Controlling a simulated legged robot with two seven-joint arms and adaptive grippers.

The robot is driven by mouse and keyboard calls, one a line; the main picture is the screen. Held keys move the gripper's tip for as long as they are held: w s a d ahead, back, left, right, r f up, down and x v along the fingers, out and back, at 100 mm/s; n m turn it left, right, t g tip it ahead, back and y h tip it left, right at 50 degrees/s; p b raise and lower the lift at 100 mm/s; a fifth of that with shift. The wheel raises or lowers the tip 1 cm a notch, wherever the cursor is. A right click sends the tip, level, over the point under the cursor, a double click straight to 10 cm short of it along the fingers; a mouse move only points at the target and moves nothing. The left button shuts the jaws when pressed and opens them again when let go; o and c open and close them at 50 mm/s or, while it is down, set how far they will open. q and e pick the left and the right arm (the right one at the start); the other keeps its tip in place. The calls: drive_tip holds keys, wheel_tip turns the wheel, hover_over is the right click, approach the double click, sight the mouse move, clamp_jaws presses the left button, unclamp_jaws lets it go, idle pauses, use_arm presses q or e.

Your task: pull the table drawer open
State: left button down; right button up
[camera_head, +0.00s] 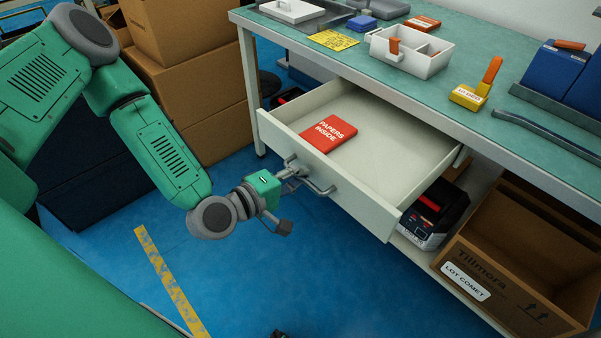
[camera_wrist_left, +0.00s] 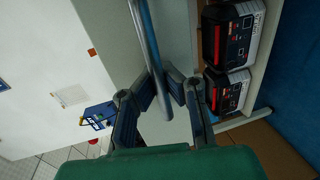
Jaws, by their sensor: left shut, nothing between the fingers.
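The table drawer (camera_head: 340,190) stands pulled well out from under the green-topped table, and its inside shows. A red booklet marked "PAPERS INSIDE" (camera_head: 328,134) lies in it. The grey bar handle (camera_head: 322,189) is on the drawer's front. My left gripper (camera_head: 291,184) is at the handle, in front of the drawer. In the left wrist view the handle bar (camera_wrist_left: 147,40) runs down past the closed fingers (camera_wrist_left: 172,88), with nothing gripped between them. Whether finger and bar touch is unclear. My right gripper is not clearly seen.
On the table (camera_head: 480,130) stand a white divided tray (camera_head: 411,52), a yellow block with an orange handle (camera_head: 472,92) and blue bins (camera_head: 555,70). Below are a black-and-red device (camera_head: 434,213) and an open carton (camera_head: 510,265). Stacked boxes (camera_head: 190,80) stand left. Blue floor before the drawer is mostly clear.

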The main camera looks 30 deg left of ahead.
use_arm(q)
drive_tip(key=c, duration=1.7)
unclamp_jaws()
drive_tip(key=shift+s+f, duration=0.15)
drive_tip(key=shift+f, duration=0.05)
drive_tip(key=shift+o, duration=0.5)
drive_tip(key=shift+r, duration=0.1)
drive_tip(key=v, duration=1.1)
drive_tip(key=shift+s+a, duration=0.2)
drive_tip(key=shift+s, duration=0.1)
